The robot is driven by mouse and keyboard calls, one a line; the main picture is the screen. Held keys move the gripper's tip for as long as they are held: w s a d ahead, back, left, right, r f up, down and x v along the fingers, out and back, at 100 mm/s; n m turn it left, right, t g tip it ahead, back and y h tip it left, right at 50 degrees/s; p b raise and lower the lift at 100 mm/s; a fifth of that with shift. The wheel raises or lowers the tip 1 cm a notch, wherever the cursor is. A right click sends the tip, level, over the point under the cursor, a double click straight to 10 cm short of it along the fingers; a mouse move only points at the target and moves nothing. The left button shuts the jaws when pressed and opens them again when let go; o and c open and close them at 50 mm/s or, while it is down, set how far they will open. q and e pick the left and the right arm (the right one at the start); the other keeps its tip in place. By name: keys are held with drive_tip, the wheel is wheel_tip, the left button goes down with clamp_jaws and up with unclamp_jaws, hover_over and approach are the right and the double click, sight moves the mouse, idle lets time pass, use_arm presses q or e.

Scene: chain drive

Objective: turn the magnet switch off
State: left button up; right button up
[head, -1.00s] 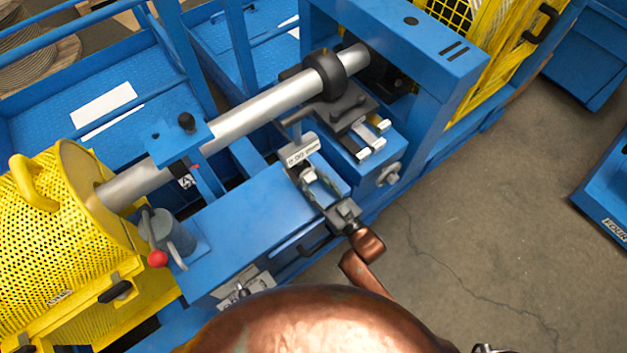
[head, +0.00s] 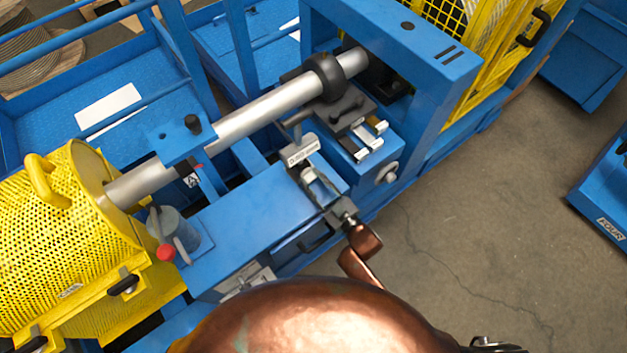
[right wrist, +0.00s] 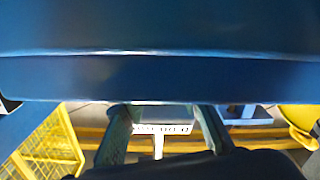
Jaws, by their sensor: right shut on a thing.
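My right gripper (head: 319,188) is over the blue bench, its two fingers pointing away toward the shaft. It is shut on a light silver piece, which seems to belong to a small gauge with a white display (head: 303,150) just beyond the fingertips. The display text ends in mm, but the digits are blurred. In the right wrist view the same display (right wrist: 162,129) shows upside down between the fingers (right wrist: 165,133), with a pale stem toward me. I cannot tell for certain which part is the magnet switch; it may be hidden by the fingers. My left gripper is not in view.
A silver shaft (head: 265,110) runs diagonally behind the gripper, with a black collar (head: 326,76). A dark clamp block (head: 348,105) and a silver knob (head: 387,172) are to the right.

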drive_tip(key=shift+n, duration=0.6)
drive_tip(key=o, duration=1.1)
drive_tip(key=shift+o, duration=0.2)
drive_tip(key=v, duration=1.2)
